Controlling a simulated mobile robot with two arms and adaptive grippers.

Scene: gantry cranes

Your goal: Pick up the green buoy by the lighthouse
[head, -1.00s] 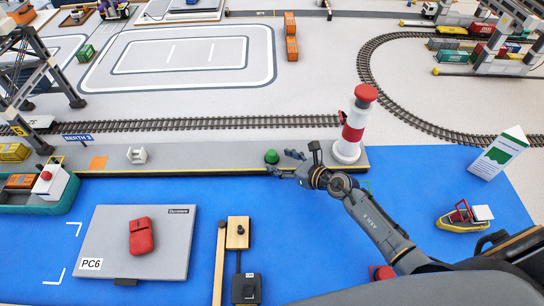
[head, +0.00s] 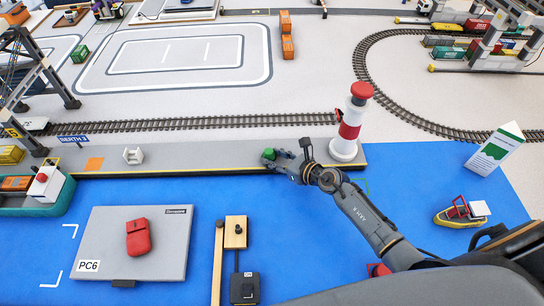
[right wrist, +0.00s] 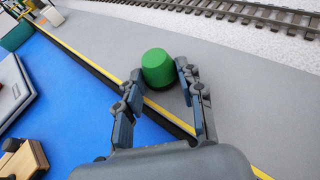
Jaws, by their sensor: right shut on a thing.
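The green buoy (head: 269,154) is on the grey quay near its yellow front edge, left of the red and white lighthouse (head: 349,131). In the right wrist view the buoy (right wrist: 158,68) sits between the fingertips of my right gripper (right wrist: 157,78). My right gripper (head: 277,158) is shut on the buoy, which is partly hidden by the fingers in the head view. Whether the buoy touches the quay is hard to tell. My left gripper is not in view.
The quay (head: 210,159) runs along blue water, with a railway track (head: 200,125) behind it. A white bollard (head: 133,155) stands to the left. A yellow boat (head: 461,213) and a white sign (head: 494,148) are to the right. A grey panel with a red object (head: 140,237) lies in front.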

